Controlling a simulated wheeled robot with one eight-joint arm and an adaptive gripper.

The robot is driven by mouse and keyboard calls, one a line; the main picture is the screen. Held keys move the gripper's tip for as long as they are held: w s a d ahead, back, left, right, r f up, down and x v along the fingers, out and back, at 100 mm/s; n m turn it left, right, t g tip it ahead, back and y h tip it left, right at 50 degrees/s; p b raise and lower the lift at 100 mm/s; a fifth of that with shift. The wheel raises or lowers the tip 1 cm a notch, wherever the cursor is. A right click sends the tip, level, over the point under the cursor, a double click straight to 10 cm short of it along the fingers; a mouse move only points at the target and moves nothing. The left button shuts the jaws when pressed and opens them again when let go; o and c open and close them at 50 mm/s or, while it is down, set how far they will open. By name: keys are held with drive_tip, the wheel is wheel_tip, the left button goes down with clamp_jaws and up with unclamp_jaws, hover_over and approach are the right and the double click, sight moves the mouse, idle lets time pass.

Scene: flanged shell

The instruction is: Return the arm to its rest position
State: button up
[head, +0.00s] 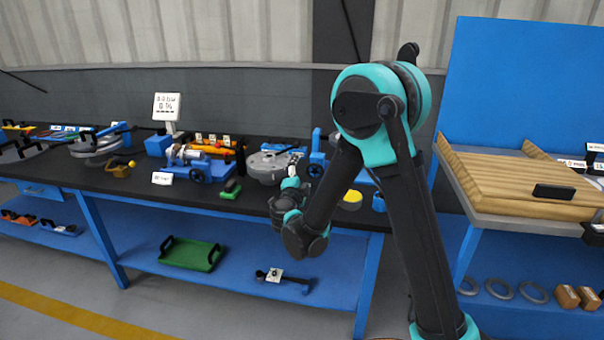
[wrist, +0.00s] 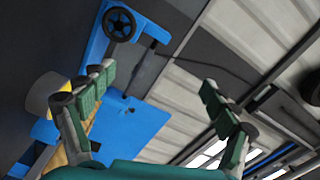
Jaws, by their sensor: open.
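My arm, black with teal joints, rises at the right of centre in the head view and bends down toward the bench. My gripper shows in the wrist view (wrist: 155,100) with its two green-padded fingers spread wide apart and nothing between them. In the head view my gripper (head: 290,188) is partly hidden behind my wrist, over the right part of the black-topped bench (head: 215,200). A grey round flanged shell (head: 268,167) sits on the bench just left of and behind the gripper. I cannot tell from these views how far apart they are.
A blue vise-like fixture (head: 198,165), a display (head: 167,107) and a yellow-topped round piece (head: 351,197) stand on the bench. A wooden-topped table (head: 520,185) with a blue back panel (head: 520,90) is at the right. A green tray (head: 190,253) lies on the lower shelf. Floor in front is clear.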

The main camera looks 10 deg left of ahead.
drive_tip(key=shift+r, duration=0.1)
drive_tip(key=s+d+r+n+g+y, duration=0.1)
drive_tip(key=s+d+r+n+y, duration=0.2)
drive_tip(key=d+r+n+y, duration=0.65)
drive_tip(key=s+d+f+n+g+h, duration=0.2)
drive_tip(key=s+d+f+g+h, duration=0.2)
drive_tip(key=s+d+f, duration=0.7)
drive_tip(key=s+d+f+n+g+h, duration=0.3)
drive_tip(key=s+d+f+g+h, duration=0.2)
drive_tip(key=s+d+f+g, duration=0.3)
drive_tip(key=s+d+f, duration=0.4)
drive_tip(key=s+d, duration=0.2)
drive_tip(key=s, duration=0.2)
drive_tip(key=shift+s+d+f+g, duration=0.15)
drive_tip(key=shift+s+g, duration=0.25)
